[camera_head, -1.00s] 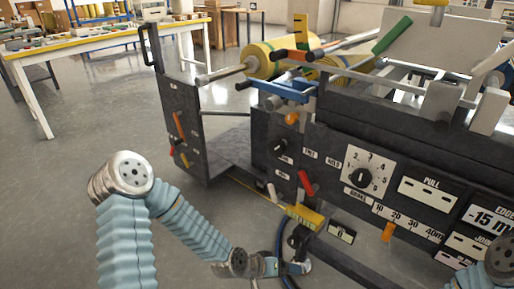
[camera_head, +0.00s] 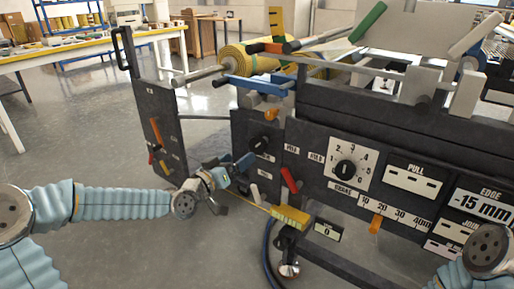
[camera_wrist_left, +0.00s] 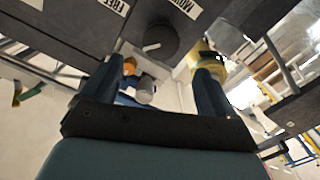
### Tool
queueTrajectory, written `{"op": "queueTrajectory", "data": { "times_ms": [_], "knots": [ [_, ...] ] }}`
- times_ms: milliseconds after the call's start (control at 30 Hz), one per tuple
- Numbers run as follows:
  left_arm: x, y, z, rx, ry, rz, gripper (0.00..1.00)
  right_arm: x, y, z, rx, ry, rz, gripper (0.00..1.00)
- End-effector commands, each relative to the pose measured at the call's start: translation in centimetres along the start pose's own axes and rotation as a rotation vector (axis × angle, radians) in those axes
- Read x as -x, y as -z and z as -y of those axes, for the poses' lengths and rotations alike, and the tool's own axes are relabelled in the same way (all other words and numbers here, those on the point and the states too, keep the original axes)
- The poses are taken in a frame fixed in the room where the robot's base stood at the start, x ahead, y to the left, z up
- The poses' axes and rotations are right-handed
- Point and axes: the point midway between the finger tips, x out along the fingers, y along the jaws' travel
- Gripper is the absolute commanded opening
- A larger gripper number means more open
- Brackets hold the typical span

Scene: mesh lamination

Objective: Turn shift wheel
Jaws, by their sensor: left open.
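A dark round wheel with a pale mark (camera_head: 263,143) sits on the left part of the machine's dark front panel; I take it as the shift wheel. What looks like the same wheel shows in the left wrist view (camera_wrist_left: 152,40), beyond the gap between the fingers. My left gripper (camera_head: 243,164) is just left of and below the wheel, with blue fingers pointing toward it. In the left wrist view the left gripper (camera_wrist_left: 153,88) is open, its fingers wide apart. I see no contact with the wheel. My right gripper is out of view.
A numbered dial (camera_head: 346,167) and a red lever (camera_head: 289,179) are on the panel right of the wheel. A yellow block (camera_head: 289,217) juts out below. A dark side panel with a handle (camera_head: 150,115) stands left of my left gripper. Open floor lies in front.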

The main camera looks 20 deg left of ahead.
Motion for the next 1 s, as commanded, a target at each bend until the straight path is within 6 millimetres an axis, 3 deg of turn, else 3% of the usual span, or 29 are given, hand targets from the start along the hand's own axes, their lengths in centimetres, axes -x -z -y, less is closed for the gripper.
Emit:
{"op": "queueTrajectory", "data": {
  "times_ms": [200,433,600,867,1000],
  "knots": [
    [-5.3,-0.1,-0.2,0.005,-0.004,0.001,0.88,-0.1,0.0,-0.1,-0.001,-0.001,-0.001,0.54],
    [-9.3,0.0,-0.1,0.005,-0.002,0.001,0.88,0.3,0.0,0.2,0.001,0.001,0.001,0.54],
    [-10.4,-0.1,0.0,0.003,0.001,0.002,0.88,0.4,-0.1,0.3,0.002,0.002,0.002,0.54],
    [-10.6,-0.1,0.0,0.003,0.001,0.003,0.88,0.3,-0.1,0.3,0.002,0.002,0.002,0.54],
    [-10.6,-0.1,0.0,0.002,0.001,0.003,0.69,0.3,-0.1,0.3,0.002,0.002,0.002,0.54]
  ]
}}
